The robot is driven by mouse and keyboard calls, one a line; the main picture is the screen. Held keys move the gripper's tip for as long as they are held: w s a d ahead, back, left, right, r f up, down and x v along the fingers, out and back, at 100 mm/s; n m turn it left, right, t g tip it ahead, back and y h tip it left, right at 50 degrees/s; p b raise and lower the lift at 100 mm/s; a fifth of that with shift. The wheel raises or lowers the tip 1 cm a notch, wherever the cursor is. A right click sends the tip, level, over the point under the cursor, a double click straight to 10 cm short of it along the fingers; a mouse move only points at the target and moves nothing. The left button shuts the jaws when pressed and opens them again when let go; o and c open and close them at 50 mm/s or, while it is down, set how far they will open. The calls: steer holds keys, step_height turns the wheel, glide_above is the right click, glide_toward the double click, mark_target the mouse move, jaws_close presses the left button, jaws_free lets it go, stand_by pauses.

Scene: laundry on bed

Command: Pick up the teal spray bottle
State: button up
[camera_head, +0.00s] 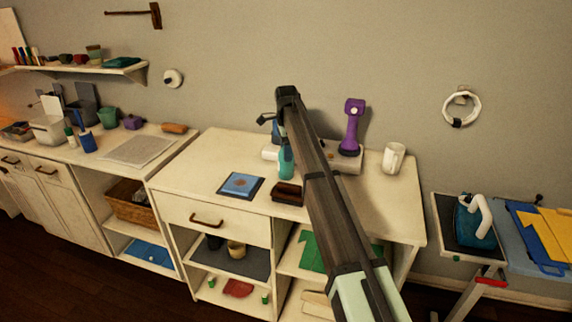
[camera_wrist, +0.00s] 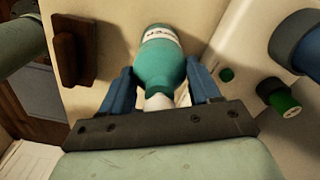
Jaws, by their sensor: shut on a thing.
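The teal spray bottle (camera_head: 286,165) shows in the head view just left of my arm, above the white tabletop and behind a dark brown block. In the wrist view the bottle (camera_wrist: 160,62) has a rounded teal body, a white label band and a white neck. My gripper (camera_wrist: 162,80) is shut on it, with one blue finger on each side near the neck. I cannot tell whether its base touches the tabletop. In the head view my arm hides the fingers and part of the bottle's surroundings.
The dark brown block (camera_head: 287,193) and a blue square pad (camera_head: 241,185) lie on the white table (camera_head: 215,160). A purple upright object (camera_head: 351,128) and a white mug (camera_head: 393,158) stand right of my arm.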

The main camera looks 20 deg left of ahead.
steer(key=shift+c, duration=0.9)
